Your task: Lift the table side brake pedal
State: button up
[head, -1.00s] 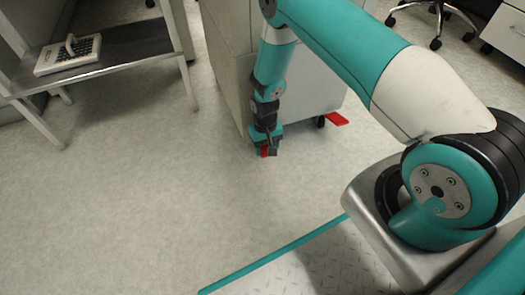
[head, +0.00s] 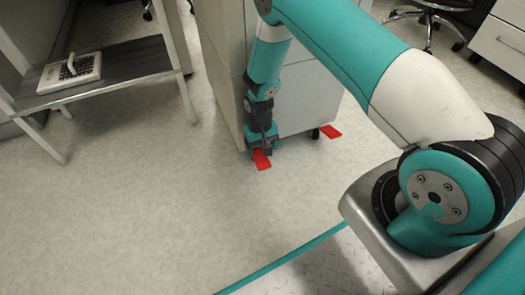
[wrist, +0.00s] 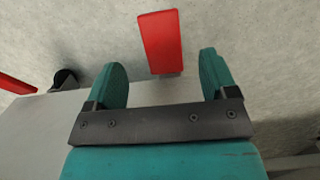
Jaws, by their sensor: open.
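Two red brake pedals stick out low from the grey cabinet. The one nearer the side table (head: 262,160) is a flat plate just beyond my gripper (head: 260,150), which hangs down beside the cabinet front. In the wrist view this pedal (wrist: 161,40) lies between the lines of my two teal fingers (wrist: 160,62), mostly past their tips. My fingers are apart and hold nothing. I cannot tell the height gap between fingers and pedal. The other pedal (head: 330,132) is farther right, and shows at the left edge of the wrist view (wrist: 15,85).
The grey cabinet (head: 222,70) stands close behind my gripper, with a black caster (wrist: 64,78) near the other pedal. A side table (head: 110,70) holding a white keypad-like device (head: 70,73) is at left. The floor (head: 130,220) in front is clear.

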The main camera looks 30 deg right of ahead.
aim_at(263, 162)
jog(key=shift+r, duration=0.55)
jog(key=shift+w+r, duration=0.1)
jog(key=shift+r, duration=0.2)
notch_tip(263, 162, up, 9)
jog(key=s+t+p, duration=0.1)
notch_tip(263, 162, down, 17)
jog(key=b, duration=0.9)
jog(key=shift+s+b, duration=0.1)
jog(key=shift+b, duration=0.2)
jog(key=shift+r, duration=0.1)
